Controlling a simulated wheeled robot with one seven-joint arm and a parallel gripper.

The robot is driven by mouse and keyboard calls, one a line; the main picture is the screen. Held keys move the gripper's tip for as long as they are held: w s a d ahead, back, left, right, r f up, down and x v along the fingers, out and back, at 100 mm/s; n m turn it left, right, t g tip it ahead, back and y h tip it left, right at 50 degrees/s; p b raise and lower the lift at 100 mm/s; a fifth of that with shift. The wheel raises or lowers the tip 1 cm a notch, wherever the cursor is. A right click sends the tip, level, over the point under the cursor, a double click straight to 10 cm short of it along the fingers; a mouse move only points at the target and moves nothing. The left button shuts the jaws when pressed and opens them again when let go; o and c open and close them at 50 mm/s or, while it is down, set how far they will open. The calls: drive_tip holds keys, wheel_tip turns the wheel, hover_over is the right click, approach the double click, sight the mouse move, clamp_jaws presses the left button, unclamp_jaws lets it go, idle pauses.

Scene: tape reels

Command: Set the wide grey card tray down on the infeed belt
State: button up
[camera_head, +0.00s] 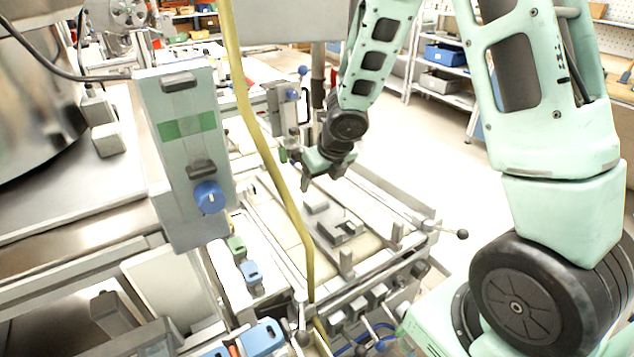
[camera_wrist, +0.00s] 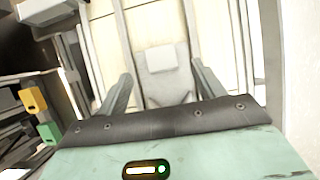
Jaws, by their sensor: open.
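The grey card tray (camera_head: 335,226) lies flat on the pale cream infeed belt (camera_head: 371,243), between the belt's side rails. In the wrist view the grey tray (camera_wrist: 166,84) shows just past my fingers, with a lighter raised block at its top, on the cream belt (camera_wrist: 211,38). My gripper (camera_head: 322,170) hangs above the belt, beyond the tray in the head view. In the wrist view my gripper (camera_wrist: 163,85) is open, its two fingers spread on either side of the tray in the picture. I see no finger closed on it. The exact gap in height cannot be told.
A yellow cable (camera_head: 285,190) hangs in front of the belt. A grey post unit with a blue knob (camera_head: 208,197) stands at left. Small posts and a rod with a dark ball (camera_head: 462,234) edge the belt. Open floor (camera_head: 440,165) lies to the right.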

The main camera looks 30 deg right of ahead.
drive_tip(key=s+a+r+m+g+p, duration=0.1)
drive_tip(key=s+a+r+m+p, duration=0.2)
drive_tip(key=s+a+r+m, duration=0.9)
drive_tip(key=s+a+r+m+g, duration=0.1)
drive_tip(key=s+a+m, duration=0.3)
drive_tip(key=s+m, duration=0.3)
drive_tip(key=s+a+m+g, duration=0.2)
drive_tip(key=s+a+m, duration=0.2)
drive_tip(key=s+m, duration=0.4)
drive_tip(key=shift+s+a+r+m+y, duration=0.2)
drive_tip(key=shift+r+m+y, duration=0.15)
drive_tip(key=shift+m, duration=0.25)
